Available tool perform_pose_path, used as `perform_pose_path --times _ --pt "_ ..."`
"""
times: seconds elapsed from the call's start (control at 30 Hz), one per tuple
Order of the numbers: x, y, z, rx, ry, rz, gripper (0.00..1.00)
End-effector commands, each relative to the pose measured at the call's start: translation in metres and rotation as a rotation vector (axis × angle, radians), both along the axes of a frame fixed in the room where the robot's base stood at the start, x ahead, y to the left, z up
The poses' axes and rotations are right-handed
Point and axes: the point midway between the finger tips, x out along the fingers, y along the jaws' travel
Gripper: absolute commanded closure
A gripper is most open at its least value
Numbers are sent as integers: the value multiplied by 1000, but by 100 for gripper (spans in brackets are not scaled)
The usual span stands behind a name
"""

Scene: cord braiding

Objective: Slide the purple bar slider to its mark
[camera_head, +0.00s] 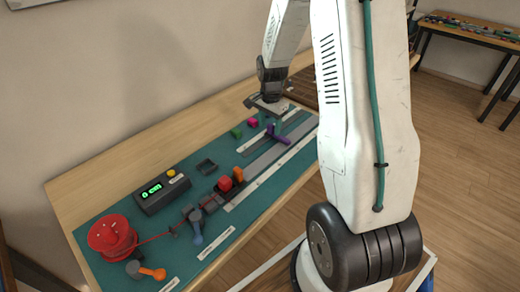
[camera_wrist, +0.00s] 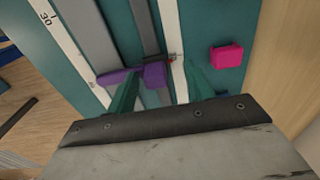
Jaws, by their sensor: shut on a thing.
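The purple bar slider (camera_head: 279,136) sits on the long grey track on the teal mat, towards its far end. It also shows in the wrist view as a purple block with a bar reaching left (camera_wrist: 155,74). My gripper (camera_head: 276,124) is down over the slider. In the wrist view its two green fingers (camera_wrist: 160,88) stand on either side of the purple block, closed on it. A small red-orange spot (camera_wrist: 171,59) shows just beyond the block, beside a pale strip; I cannot tell whether it is the mark.
A pink block (camera_head: 253,122) and a green block (camera_head: 236,133) lie left of the slider. Red and orange pieces (camera_head: 225,184), a dark display box (camera_head: 161,192) and a red spool (camera_head: 112,236) stand nearer the left. A numbered scale strip (camera_wrist: 62,40) runs along the track.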

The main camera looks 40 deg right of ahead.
Motion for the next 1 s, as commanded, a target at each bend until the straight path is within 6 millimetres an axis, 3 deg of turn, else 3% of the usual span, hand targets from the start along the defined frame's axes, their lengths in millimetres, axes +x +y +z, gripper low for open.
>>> perform_pose_path --times 0.03,0.63,1.0 --pt "-10 5 -13 13 25 0 56" --pt "-13 4 54 9 14 0 56" --pt "-13 4 63 10 16 0 56"
